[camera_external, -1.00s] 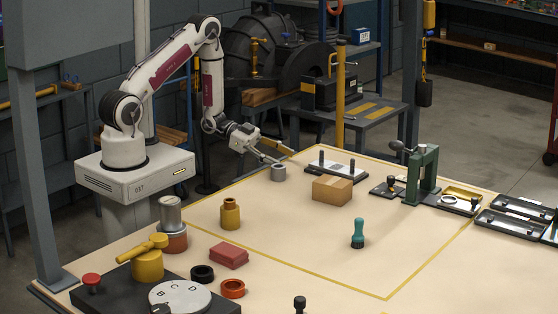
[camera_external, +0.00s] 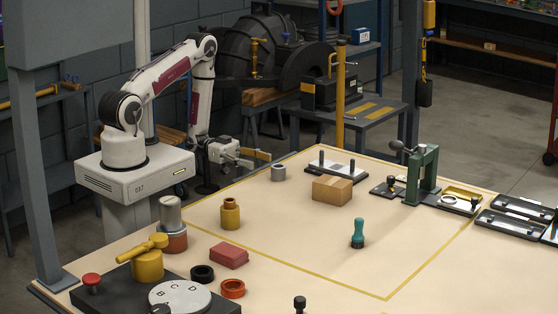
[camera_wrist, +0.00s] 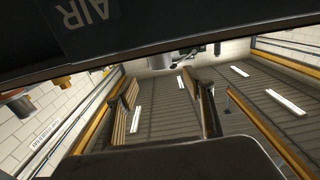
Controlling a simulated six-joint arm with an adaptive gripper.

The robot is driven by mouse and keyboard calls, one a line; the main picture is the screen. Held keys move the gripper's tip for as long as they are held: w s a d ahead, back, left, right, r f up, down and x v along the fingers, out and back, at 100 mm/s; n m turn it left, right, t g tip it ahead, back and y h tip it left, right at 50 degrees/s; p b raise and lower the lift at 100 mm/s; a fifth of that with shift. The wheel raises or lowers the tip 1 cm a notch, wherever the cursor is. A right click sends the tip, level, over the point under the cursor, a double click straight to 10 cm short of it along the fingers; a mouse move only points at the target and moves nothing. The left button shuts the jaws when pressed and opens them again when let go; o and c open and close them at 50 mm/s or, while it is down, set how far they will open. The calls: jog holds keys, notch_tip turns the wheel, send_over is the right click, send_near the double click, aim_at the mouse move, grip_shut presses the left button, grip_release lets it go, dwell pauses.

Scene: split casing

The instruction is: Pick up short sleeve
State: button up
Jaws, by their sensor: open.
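The short sleeve appears to be the small grey metal ring-like cylinder (camera_external: 278,174), standing upright on the tan tabletop near its back left edge in the external view. My gripper (camera_external: 257,159) is to the left of the sleeve and a little higher in the picture, apart from it. Its fingers are spread and empty, pointing to the right. In the wrist view my gripper (camera_wrist: 168,100) shows two spread fingers with nothing between them. I cannot make out the sleeve in that view.
A yellow bottle-shaped part (camera_external: 230,214) stands nearer the front. A teal part (camera_external: 358,234) stands at right. The table's middle is mostly clear.

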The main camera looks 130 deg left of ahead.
aim_at(274, 165)
jog(key=shift+w, duration=0.15)
jog(key=shift+w, duration=1.15)
jog(key=shift+w, duration=0.15)
jog(key=shift+w+a, duration=0.1)
jog(key=shift+w, duration=2.35)
jog(key=shift+r, duration=0.1)
grip_shut()
jog(key=shift+r, duration=0.2)
jog(key=shift+r, duration=4.75)
